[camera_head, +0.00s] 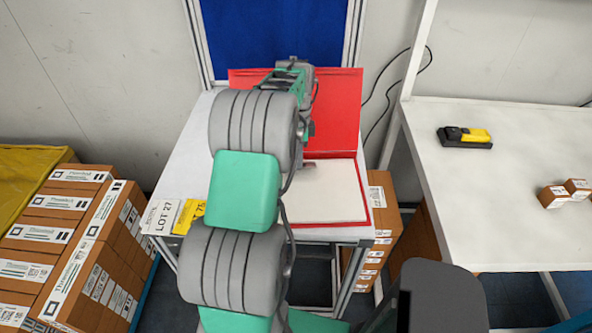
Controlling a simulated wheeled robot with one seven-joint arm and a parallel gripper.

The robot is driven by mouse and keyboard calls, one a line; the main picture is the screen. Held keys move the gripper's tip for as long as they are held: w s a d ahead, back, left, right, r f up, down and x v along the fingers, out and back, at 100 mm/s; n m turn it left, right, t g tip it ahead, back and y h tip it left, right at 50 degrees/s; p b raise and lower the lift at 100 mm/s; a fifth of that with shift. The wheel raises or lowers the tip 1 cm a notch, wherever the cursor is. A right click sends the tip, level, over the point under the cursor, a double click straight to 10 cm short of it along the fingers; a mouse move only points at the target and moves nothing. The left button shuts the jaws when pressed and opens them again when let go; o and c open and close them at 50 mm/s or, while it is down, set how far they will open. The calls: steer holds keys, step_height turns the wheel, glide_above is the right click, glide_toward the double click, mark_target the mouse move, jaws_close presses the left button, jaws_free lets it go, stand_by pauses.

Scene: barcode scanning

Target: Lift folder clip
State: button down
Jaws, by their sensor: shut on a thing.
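A red folder (336,112) lies open on the small white table, with white paper (325,195) on its near half. My arm reaches over the folder from the front and hides its left side. My gripper (308,130) is over the folder near its middle, mostly hidden by my own wrist. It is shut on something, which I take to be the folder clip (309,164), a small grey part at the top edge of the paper. Most of the clip is hidden, and I cannot tell how far it is raised.
Labels reading LOT 27 (160,217) sit at the white table's front left corner. Stacked boxes (75,240) stand at the left, with more boxes (382,215) right of the table. A scanner (465,137) and small boxes (566,193) rest on the right table (500,220).

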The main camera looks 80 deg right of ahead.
steer(key=shift+w+d+r+y+p, duration=0.25)
steer(key=shift+d+r+p, duration=0.3)
steer(key=shift+r+p, duration=0.3)
steer(key=shift+d+f, duration=0.1)
steer(key=shift+f, duration=0.05)
steer(key=shift+w+d+r+y, duration=0.2)
steer(key=shift+d+r+y, duration=0.3)
steer(key=shift+d, duration=0.25)
steer(key=c, duration=1.4)
jaws_free()
steer(key=shift+o, duration=0.2)
